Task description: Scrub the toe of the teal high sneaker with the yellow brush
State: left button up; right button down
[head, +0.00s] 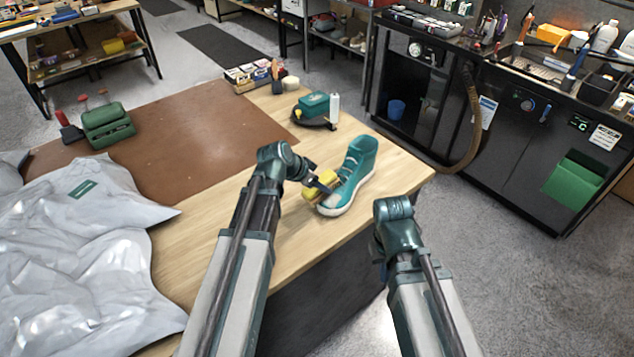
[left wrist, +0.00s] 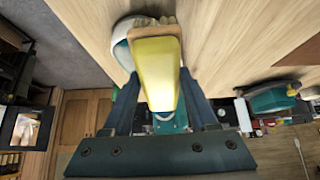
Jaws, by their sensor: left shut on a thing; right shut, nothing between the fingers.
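The teal high sneaker (head: 360,158) stands upright on the wooden table near its right edge, its white-edged toe pointing toward me. My left gripper (head: 325,183) is shut on the yellow brush (head: 314,190), on the left side of the toe. In the left wrist view, the brush (left wrist: 157,75) lies between the fingers (left wrist: 157,95) with pale bristles at its far end, close against the white toe (left wrist: 122,45). I cannot tell whether the bristles touch it. My right gripper (head: 381,268) is shut and empty, off the table's edge and apart from the sneaker.
A dark round tray (head: 318,123) with a teal box (head: 314,104) and a white bottle (head: 334,108) stands behind the sneaker. A brown mat (head: 190,130), a green case (head: 107,125) and crumpled grey sheeting (head: 90,250) lie left. Bare wood lies around the sneaker.

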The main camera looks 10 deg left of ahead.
pick_arm(q)
jog(key=shift+s+d+f, duration=0.1)
jog(key=shift+s+d, duration=1.05)
jog(key=shift+d, duration=0.3)
jog(key=shift+w+a, duration=0.1)
jog(key=shift+w+a, duration=0.6)
jog(key=shift+a, duration=0.2)
jog(key=shift+w+a, duration=0.6)
jog(key=shift+a, duration=0.15)
jog(key=shift+w+a, duration=1.3)
jog(key=shift+a, duration=0.25)
